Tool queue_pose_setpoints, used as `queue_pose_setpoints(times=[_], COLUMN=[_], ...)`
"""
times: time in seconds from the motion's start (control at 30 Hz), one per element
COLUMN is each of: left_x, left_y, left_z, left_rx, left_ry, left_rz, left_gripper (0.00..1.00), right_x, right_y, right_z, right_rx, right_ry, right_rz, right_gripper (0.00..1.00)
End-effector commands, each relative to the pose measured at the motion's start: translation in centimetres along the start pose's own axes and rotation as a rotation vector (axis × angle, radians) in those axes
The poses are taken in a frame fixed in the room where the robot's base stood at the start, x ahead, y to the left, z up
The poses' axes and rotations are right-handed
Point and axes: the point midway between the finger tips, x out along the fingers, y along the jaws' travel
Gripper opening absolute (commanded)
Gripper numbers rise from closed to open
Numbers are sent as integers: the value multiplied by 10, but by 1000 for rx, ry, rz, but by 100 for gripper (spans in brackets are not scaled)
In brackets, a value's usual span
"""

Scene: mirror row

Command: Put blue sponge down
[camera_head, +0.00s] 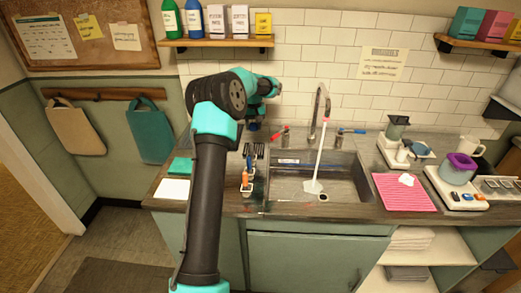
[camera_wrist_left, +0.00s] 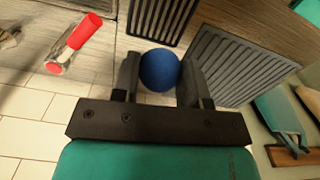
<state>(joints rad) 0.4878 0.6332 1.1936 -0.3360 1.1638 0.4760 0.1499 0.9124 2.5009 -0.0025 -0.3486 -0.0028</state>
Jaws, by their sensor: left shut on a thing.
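The blue sponge (camera_wrist_left: 160,70) shows in the left wrist view as a round blue shape. My left gripper (camera_wrist_left: 158,88) is shut on it, with one dark finger on each side. In the head view my left gripper (camera_head: 254,126) hangs near the wall behind the left part of the counter, left of the sink. The sponge is hard to make out there. My right gripper is in neither view.
A pink cloth (camera_head: 404,195) lies right of the sink.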

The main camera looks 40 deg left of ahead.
Motion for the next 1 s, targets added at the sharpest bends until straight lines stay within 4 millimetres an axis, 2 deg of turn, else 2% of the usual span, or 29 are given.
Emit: queue_pose_setpoints(times=[0.23,0.53,0.87,1.0], left_x=[7,47,50,59], left_y=[0,0,1,0], left_z=[0,1,0,1], left_rx=[1,1,1,1], left_ry=[-1,-2,0,-2], left_rz=[-1,-1,0,-1], left_gripper=[18,18,18,18], right_x=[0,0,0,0], right_y=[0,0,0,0], right_z=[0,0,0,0], right_rx=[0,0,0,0], right_ry=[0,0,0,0], right_rz=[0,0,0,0], right_gripper=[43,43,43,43])
